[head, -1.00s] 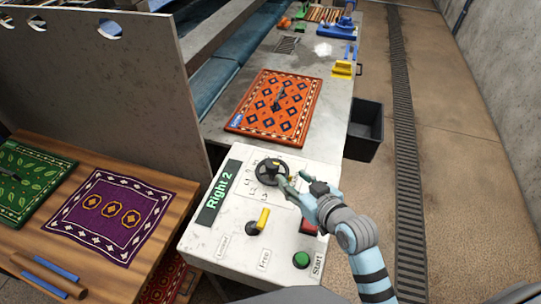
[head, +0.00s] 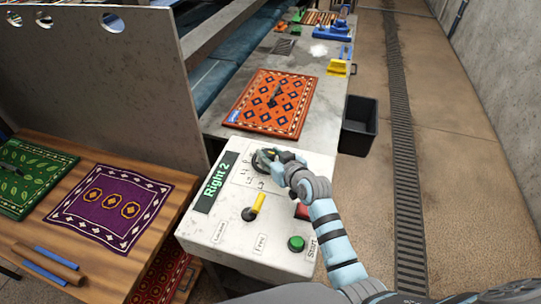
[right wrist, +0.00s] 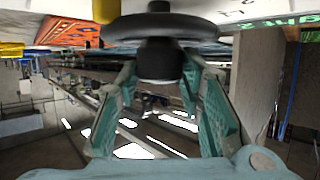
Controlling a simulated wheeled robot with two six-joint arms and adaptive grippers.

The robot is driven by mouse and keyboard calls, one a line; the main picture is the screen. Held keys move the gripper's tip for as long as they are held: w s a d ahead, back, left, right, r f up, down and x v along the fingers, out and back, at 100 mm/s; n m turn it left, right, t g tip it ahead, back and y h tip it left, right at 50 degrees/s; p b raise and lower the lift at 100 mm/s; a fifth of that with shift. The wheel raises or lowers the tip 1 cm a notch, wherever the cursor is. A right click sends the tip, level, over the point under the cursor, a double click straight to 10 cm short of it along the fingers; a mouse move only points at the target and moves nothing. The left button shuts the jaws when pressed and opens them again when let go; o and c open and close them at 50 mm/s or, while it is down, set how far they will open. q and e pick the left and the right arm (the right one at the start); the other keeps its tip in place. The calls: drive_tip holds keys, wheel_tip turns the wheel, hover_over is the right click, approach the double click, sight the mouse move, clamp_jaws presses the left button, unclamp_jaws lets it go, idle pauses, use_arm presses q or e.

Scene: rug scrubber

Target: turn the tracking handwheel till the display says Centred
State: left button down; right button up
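The control panel (head: 213,226) is a worn white box. Its display (head: 215,182) reads "Right 2" in green on black. The dark handwheel (head: 262,160) is at the panel's upper part, partly hidden by my right gripper (head: 284,160). In the right wrist view the wheel's rim (right wrist: 160,25) crosses the top, and its dark knob (right wrist: 158,62) sits between the two teal fingers (right wrist: 158,75), close against both. The gripper looks shut on it. The orange patterned rug (head: 270,103) lies flat beyond the panel. My left gripper is not in view.
A yellow-handled lever (head: 257,203), a green Start button (head: 296,243) and a partly hidden red button (head: 302,211) are on the panel near my right arm. A black bin (head: 358,127) stands to the right. Purple (head: 110,208) and green (head: 33,175) rugs lie on the left table.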

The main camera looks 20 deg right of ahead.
drive_tip(key=c, duration=0.3)
drive_tip(key=shift+f+y+b, duration=0.1)
drive_tip(key=shift+y+b, duration=0.2)
idle(0.3)
drive_tip(key=shift+w+d+f+n+y+b, duration=0.15)
drive_tip(key=shift+n+y+b, duration=0.35)
drive_tip(key=shift+n+b, duration=0.25)
drive_tip(key=n+g+y+b, duration=0.2)
drive_tip(key=n+b, duration=0.1)
drive_tip(key=b, duration=0.3)
drive_tip(key=n+g+y+b, duration=0.3)
drive_tip(key=b, duration=0.2)
drive_tip(key=n+g+y+b, duration=0.2)
drive_tip(key=n+b, duration=0.1)
drive_tip(key=b, duration=0.3)
drive_tip(key=shift+w+d+f+g+y+b, duration=0.15)
drive_tip(key=shift+w+d+g+y+b, duration=0.15)
drive_tip(key=shift+d+y, duration=0.1)
drive_tip(key=shift+w+a+n+g+b, duration=0.1)
drive_tip(key=shift+n+g+b, duration=0.7)
drive_tip(key=shift+b, duration=0.35)
